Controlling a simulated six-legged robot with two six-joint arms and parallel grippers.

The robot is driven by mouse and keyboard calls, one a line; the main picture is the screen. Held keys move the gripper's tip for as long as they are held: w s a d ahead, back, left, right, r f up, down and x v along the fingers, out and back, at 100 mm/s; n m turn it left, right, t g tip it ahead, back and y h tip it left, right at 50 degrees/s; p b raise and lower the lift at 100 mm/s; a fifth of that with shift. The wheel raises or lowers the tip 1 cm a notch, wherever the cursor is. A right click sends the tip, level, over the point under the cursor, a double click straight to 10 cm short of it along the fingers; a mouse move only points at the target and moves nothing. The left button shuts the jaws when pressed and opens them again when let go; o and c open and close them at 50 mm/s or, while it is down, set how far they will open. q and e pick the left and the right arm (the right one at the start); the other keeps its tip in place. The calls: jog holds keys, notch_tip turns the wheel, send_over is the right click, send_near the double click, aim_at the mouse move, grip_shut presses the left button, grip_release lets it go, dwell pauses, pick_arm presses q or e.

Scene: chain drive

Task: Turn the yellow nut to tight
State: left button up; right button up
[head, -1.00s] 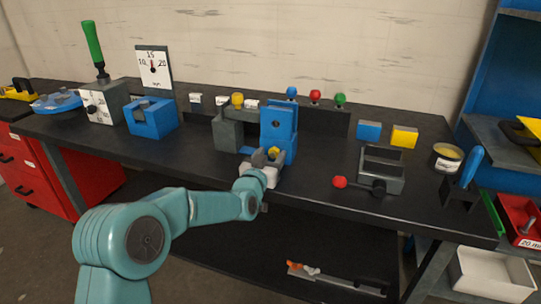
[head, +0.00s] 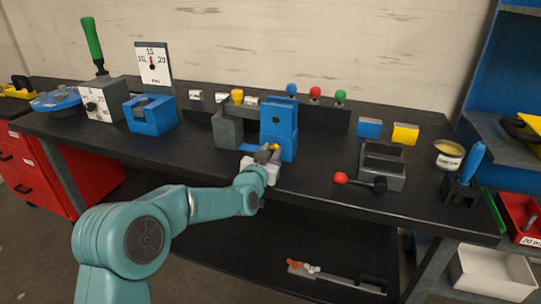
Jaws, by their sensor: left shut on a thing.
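The yellow nut (head: 274,146) shows only as a small yellow patch at the front of the blue upright block (head: 280,127) on the bench. My left gripper (head: 268,153) reaches in from the lower left and is shut on the nut; its fingers and hand hide most of it. How tight the nut sits cannot be seen. My right gripper is not in view.
A grey block (head: 227,128) stands left of the blue upright. A red-knobbed lever (head: 341,178) and grey bracket (head: 394,183) are to the right. A dial gauge (head: 153,64) stands at the back left.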

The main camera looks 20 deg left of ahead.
pick_arm(q)
jog(key=shift+d+f+m+b, duration=0.1)
jog(key=shift+m+b, duration=0.4)
jog(key=shift+m, duration=0.6)
jog(key=shift+m+b, duration=0.35)
jog(key=shift+m, duration=0.75)
jog(key=o, duration=1.1)
jog(key=shift+c, duration=0.2)
jog(key=s, duration=1.6)
jog(key=shift+s+a+b, duration=0.15)
jog(key=shift+a+b, duration=0.1)
jog(key=shift+b, duration=0.2)
